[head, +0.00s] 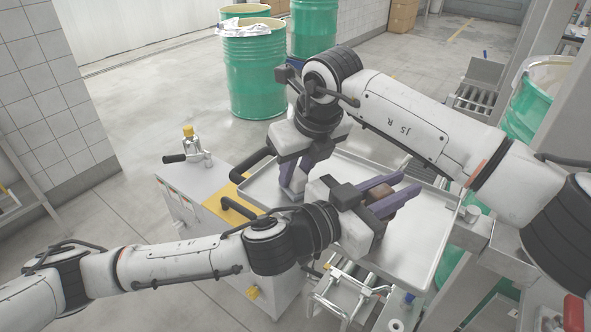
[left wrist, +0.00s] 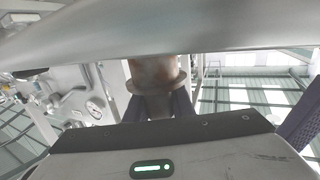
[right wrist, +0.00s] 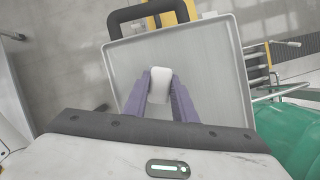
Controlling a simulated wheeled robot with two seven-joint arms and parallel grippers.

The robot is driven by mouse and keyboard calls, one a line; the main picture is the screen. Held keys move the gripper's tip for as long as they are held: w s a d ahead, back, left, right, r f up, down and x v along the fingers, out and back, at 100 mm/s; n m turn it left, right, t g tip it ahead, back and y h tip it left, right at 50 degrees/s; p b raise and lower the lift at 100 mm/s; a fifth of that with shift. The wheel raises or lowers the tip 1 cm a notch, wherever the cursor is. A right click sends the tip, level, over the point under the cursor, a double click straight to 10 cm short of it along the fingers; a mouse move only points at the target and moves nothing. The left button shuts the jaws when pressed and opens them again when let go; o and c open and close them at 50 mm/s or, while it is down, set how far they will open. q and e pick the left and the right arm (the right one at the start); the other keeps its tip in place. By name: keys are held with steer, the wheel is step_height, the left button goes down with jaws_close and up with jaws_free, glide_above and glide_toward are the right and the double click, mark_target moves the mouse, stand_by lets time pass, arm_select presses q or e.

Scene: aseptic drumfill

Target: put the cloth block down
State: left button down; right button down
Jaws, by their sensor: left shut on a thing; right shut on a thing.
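The white cloth block (right wrist: 160,84) is between the fingertips of my right gripper (right wrist: 160,90), which is shut on it. In the head view my right gripper (head: 293,188) points down over the left part of the metal tray (head: 425,262). I cannot tell whether the block touches the tray floor. My left gripper (head: 395,192) is held over the tray, to the right of the right gripper, and is shut on a brownish, flanged cylindrical piece. That piece (left wrist: 157,72) shows between its fingers in the left wrist view; its top is hidden by a grey bar.
Green drums (head: 255,80) stand behind. A roller frame (head: 345,295) is in front. The tray's right part looks bare.

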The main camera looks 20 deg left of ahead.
steer(key=shift+f, duration=0.15)
steer(key=c, duration=1.5)
jaws_free()
steer(key=shift+o, duration=0.2)
steer(key=v, duration=1.2)
steer(key=shift+r, duration=0.25)
